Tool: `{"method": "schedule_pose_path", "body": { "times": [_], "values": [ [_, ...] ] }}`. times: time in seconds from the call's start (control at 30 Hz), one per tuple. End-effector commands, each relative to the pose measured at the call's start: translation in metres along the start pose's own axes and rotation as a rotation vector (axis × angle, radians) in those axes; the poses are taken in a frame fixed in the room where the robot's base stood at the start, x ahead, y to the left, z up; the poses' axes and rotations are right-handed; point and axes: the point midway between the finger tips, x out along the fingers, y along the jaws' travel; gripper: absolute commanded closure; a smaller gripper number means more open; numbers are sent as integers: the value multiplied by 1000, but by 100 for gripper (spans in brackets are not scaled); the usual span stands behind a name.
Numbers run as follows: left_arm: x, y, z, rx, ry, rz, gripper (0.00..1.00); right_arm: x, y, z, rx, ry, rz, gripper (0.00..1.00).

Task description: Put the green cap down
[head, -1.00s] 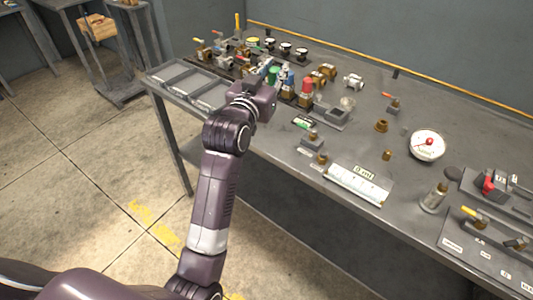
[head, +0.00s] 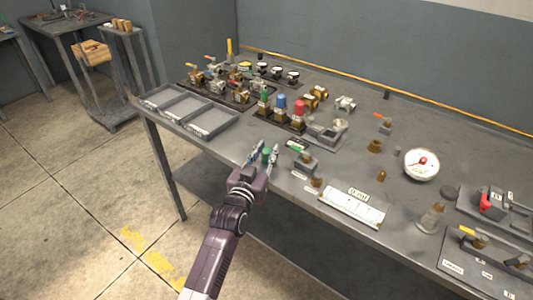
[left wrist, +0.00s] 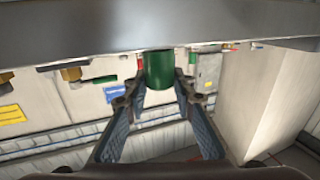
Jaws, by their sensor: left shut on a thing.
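My left gripper (head: 263,154) is shut on the green cap (head: 266,155) at the front edge of the grey bench (head: 330,160). The cap is a small plain cylinder, partly hidden by the fingers in the head view. In the left wrist view the green cap (left wrist: 159,70) sits between the fingertips (left wrist: 158,92), and its upper end meets a grey band. I cannot tell whether the cap touches the bench. My right gripper is not in view.
Fittings with green (head: 263,104), blue (head: 281,103) and red (head: 299,108) tops stand in a row behind. An empty three-part tray (head: 190,110) lies left. A green-handled valve (head: 304,160) stands right of my gripper. A white gauge (head: 421,164) lies farther right.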

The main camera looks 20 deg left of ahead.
Motion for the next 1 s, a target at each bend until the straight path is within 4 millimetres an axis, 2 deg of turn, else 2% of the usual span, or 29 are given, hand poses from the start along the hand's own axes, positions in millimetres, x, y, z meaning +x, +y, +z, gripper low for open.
{"method": "schedule_pose_path", "body": {
  "times": [0.07,0.47,0.5,0.63,1.0],
  "values": [
    [0,0,7,0,0,0,100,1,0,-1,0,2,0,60],
    [0,0,12,0,1,0,100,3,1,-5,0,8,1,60],
    [0,0,11,0,1,0,73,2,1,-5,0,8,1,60],
    [0,0,11,0,1,0,59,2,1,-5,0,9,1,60],
    [-2,0,7,0,0,0,59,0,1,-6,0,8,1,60]
  ]
}}
